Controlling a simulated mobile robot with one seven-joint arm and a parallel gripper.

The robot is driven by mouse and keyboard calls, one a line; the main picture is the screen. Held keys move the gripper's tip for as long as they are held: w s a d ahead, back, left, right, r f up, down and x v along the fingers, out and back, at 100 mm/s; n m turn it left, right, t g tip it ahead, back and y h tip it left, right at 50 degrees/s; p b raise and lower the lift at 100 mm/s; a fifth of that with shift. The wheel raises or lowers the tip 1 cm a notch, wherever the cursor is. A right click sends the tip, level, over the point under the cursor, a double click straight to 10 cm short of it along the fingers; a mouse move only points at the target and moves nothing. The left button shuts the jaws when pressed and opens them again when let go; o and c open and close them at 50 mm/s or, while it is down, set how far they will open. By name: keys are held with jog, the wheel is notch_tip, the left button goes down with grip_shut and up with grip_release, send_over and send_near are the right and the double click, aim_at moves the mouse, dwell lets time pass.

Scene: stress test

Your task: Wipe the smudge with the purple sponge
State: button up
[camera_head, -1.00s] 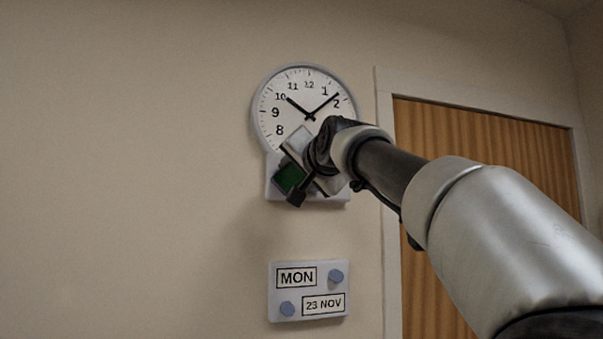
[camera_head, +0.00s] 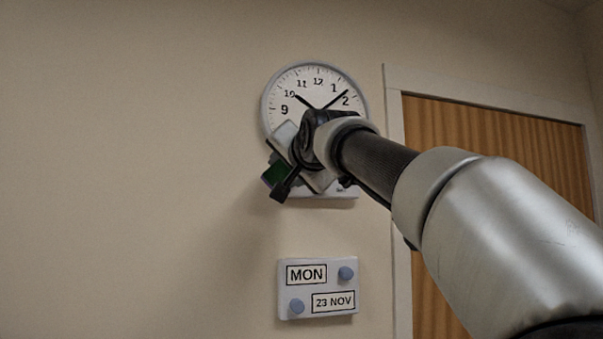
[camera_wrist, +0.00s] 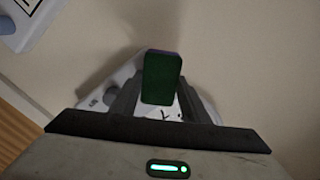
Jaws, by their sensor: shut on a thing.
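My gripper (camera_wrist: 158,100) is shut on a sponge (camera_wrist: 161,78), which shows a dark green face and a thin purple edge at its top in the wrist view. In the head view the sponge's green face (camera_head: 274,173) shows at the lower left of the gripper, in front of the wall just below the clock's left side. A white panel (camera_wrist: 97,97) lies behind the fingers in the wrist view, mostly covered by gripper and sponge. I cannot make out a smudge in any view. The wall side of the sponge is hidden, so I cannot tell whether it touches anything.
A round wall clock (camera_head: 275,100) is partly covered by my wrist. The panel's lower edge (camera_head: 345,190) shows under it. A date panel (camera_head: 318,273) reading MON, 23 NOV with two blue knobs hangs below. A wooden door (camera_head: 500,130) is at right. The wall at left is bare.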

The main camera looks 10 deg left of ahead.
jog(key=shift+b+v, duration=1.05)
jog(key=shift+v, duration=1.5)
jog(key=shift+w+d+r, duration=0.1)
jog(key=shift+d+r, duration=0.05)
jog(key=shift+d, duration=0.1)
jog(key=b+v, duration=0.1)
jog(key=v, duration=0.2)
